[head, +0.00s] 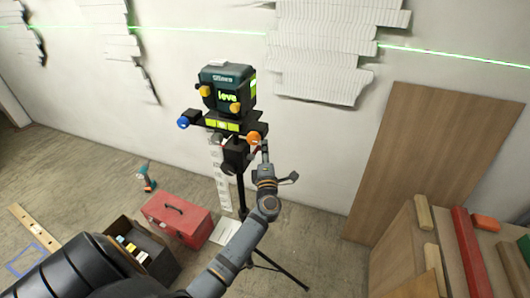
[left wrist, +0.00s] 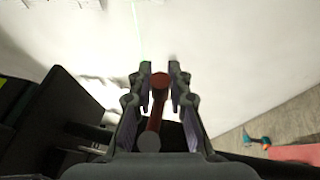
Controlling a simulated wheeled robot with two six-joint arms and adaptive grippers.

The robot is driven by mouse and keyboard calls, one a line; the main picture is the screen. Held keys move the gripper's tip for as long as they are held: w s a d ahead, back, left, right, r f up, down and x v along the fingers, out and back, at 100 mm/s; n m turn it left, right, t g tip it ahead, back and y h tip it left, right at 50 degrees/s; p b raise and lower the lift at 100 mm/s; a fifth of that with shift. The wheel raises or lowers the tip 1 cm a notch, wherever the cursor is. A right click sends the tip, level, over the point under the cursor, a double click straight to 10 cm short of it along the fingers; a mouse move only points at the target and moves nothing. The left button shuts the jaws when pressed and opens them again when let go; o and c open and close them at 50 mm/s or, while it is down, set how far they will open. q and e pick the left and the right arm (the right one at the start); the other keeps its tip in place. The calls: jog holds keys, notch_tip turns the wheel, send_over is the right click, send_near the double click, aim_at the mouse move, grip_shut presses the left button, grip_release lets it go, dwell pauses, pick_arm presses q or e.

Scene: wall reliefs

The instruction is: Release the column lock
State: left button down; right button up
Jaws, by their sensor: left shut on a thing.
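A laser level (head: 228,88) with a green lit display stands on a black tripod column (head: 238,185) in front of the wall. A blue knob (head: 184,122) sits on its left side and an orange knob (head: 253,138) on its right. My left gripper (head: 263,152) is just right of the column head, below the orange knob. In the left wrist view, a red-brown lever (left wrist: 155,122) with a round end lies between the fingers (left wrist: 160,85), and they are shut on it. In the head view the gripper hides this lever. My right gripper is not in view.
A red toolbox (head: 178,222), an open dark box (head: 140,250) and a drill (head: 147,178) are on the floor at left. A tripod leg (head: 282,272) reaches towards my arm. A wood panel (head: 435,150) leans at right behind a board stack (head: 400,260).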

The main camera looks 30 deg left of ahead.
pick_arm(q)
jog(key=c, duration=1.3)
grip_release()
jog(key=shift+o, duration=0.2)
jog(key=v, duration=1.2)
